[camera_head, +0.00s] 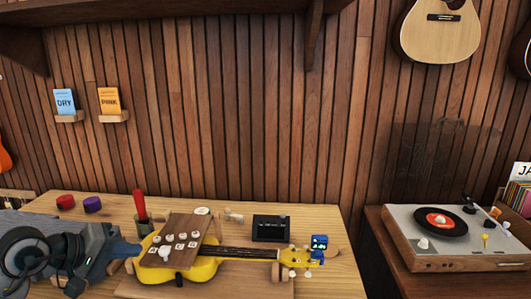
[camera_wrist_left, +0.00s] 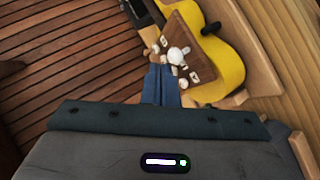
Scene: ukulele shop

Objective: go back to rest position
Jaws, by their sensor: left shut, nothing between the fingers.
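My left gripper (camera_head: 126,249) comes in from the left, low over the workbench. Its blue fingers also show in the left wrist view (camera_wrist_left: 161,86), pressed together with nothing between them. The fingertips point at the left end of a yellow ukulele (camera_head: 205,268), which lies on its back or side on the bench. A brown wooden board (camera_head: 186,226) with several small white pieces rests over the ukulele's body. In the wrist view the board (camera_wrist_left: 190,22) and the yellow body (camera_wrist_left: 224,62) lie just beyond the fingertips; contact cannot be told. My right gripper is not in view.
A red-handled tool (camera_head: 139,204) stands upright in a holder close by the left gripper. Red (camera_head: 65,201) and purple (camera_head: 92,204) round items lie behind it. A black box (camera_head: 271,228) and a blue tuner (camera_head: 319,242) are farther right. A turntable (camera_head: 460,235) stands on a separate cabinet.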

